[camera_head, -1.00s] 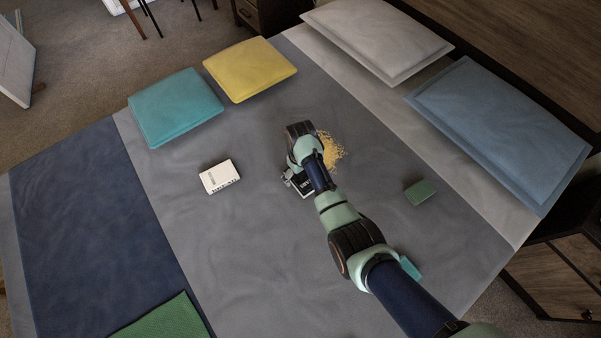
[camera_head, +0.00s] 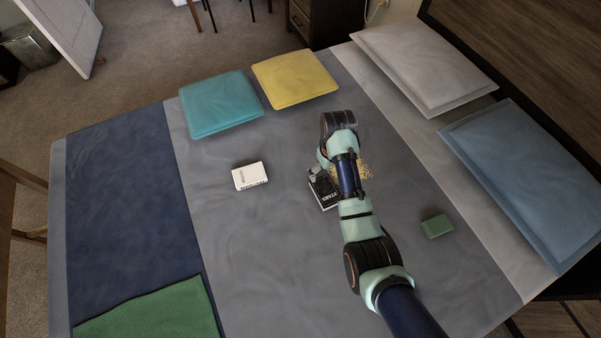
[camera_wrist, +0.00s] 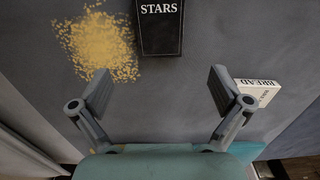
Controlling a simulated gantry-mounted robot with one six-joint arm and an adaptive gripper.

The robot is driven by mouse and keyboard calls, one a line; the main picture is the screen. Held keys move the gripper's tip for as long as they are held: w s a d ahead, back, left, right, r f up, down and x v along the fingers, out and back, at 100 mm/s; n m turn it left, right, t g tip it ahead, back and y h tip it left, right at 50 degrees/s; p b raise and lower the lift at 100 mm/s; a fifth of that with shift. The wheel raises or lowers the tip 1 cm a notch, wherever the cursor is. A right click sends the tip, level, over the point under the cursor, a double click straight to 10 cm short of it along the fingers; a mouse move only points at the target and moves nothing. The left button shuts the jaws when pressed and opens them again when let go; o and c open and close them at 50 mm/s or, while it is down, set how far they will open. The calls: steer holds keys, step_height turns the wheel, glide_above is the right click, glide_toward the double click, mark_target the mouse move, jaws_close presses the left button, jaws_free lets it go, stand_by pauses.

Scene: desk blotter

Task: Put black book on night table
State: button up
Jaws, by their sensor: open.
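The black book (camera_head: 326,194) lies on the grey bed cover, partly hidden by my arm in the head view. In the wrist view the black book (camera_wrist: 160,40) shows the white word "STARS" and is cut off by the top edge. My gripper (camera_wrist: 161,88) is open and empty, its fingers spread wider than the book, which lies beyond the fingertips in the picture. In the head view my gripper (camera_head: 317,173) is over or beside the book; the exact height gap cannot be told. A dark night table (camera_head: 322,18) stands beyond the bed at the top; another dark wooden unit (camera_head: 548,318) shows at lower right.
A white book (camera_head: 250,176) lies left of the black one; its label reads "BREAD" in the wrist view. Yellow crumbs (camera_head: 366,168) lie beside my arm. A green box (camera_head: 437,226), several pillows and a green cloth (camera_head: 160,315) also rest on the bed.

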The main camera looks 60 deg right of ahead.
steer(key=w+a+r+n+t+h, duration=0.1)
steer(key=w+a+r+n+t, duration=0.1)
steer(key=w+a+r, duration=0.45)
steer(key=w+a+r+n+t+h, duration=0.1)
steer(key=w+a+r+t, duration=0.2)
steer(key=a, duration=0.7)
steer(key=w+a+r+n+t+h, duration=0.1)
steer(key=w+a+r+n+t, duration=0.15)
steer(key=w+a, duration=0.5)
steer(key=s+a+r+n+t+y, duration=0.1)
steer(key=s+a+r+t, duration=0.1)
steer(key=a+r, duration=0.4)
steer(key=s+a+r+n+t+y, duration=0.1)
steer(key=s+a+r+t+y, duration=0.1)
steer(key=a+r, duration=0.5)
steer(key=s+a+t, duration=0.1)
steer(key=a, duration=0.3)
steer(key=shift+s, duration=0.15)
steer(key=shift+r, duration=0.1)
